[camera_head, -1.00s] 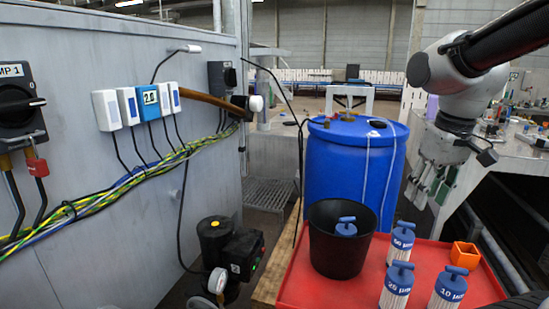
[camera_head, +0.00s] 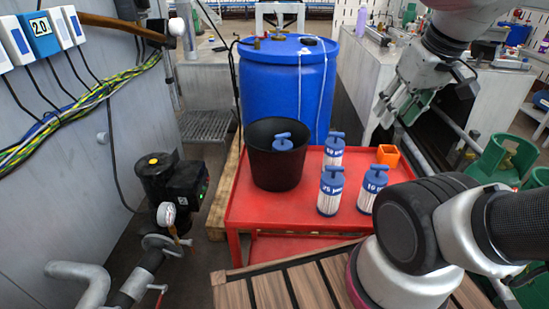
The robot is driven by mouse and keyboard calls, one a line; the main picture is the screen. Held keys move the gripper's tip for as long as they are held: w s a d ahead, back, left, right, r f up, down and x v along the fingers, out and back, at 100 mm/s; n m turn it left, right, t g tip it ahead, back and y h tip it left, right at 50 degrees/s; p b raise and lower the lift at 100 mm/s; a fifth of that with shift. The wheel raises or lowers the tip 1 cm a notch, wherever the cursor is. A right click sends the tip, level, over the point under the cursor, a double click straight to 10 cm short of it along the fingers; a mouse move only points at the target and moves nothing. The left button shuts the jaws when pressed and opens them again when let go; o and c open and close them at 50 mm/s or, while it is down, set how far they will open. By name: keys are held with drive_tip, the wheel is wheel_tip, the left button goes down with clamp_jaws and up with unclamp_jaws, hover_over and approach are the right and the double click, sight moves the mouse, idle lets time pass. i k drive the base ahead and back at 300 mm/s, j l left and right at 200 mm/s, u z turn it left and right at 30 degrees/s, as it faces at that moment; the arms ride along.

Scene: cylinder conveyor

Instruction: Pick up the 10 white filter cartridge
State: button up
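The white cartridge with a blue cap and handle, marked 10 (camera_head: 372,197), stands upright at the front right of the red tray table (camera_head: 250,212). A similar cartridge marked 25 (camera_head: 329,198) stands just left of it, and another (camera_head: 334,155), its label small, stands behind. One more blue-handled cartridge (camera_head: 283,145) sits in the black bucket (camera_head: 275,172), its lower part hidden. My gripper (camera_head: 392,112) is up and behind the table's right side, above and apart from the cartridges. Its fingers look spread, with nothing between them.
An orange open box (camera_head: 388,155) sits on the table behind the 10 cartridge. A blue drum (camera_head: 285,85) stands behind the table. Green gas cylinders (camera_head: 500,155) are at the right. A pump with a gauge (camera_head: 165,185) stands at the left. My arm covers the lower right.

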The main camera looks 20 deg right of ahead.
sight(374, 180)
drive_tip(key=k+j, duration=0.2)
drive_tip(key=k+j+u, duration=0.1)
drive_tip(key=u, duration=0.25)
drive_tip(key=k+j+u, duration=0.1)
drive_tip(key=u, duration=0.25)
drive_tip(key=k+j+u, duration=0.1)
drive_tip(key=j+u, duration=0.2)
drive_tip(key=u, duration=1.9)
drive_tip(key=z, duration=0.95)
drive_tip(key=j+z, duration=0.1)
drive_tip(key=z, duration=1.75)
drive_tip(key=k+z, duration=0.1)
drive_tip(key=z, duration=0.4)
drive_tip(key=k+z, duration=0.2)
drive_tip(key=k, duration=0.35)
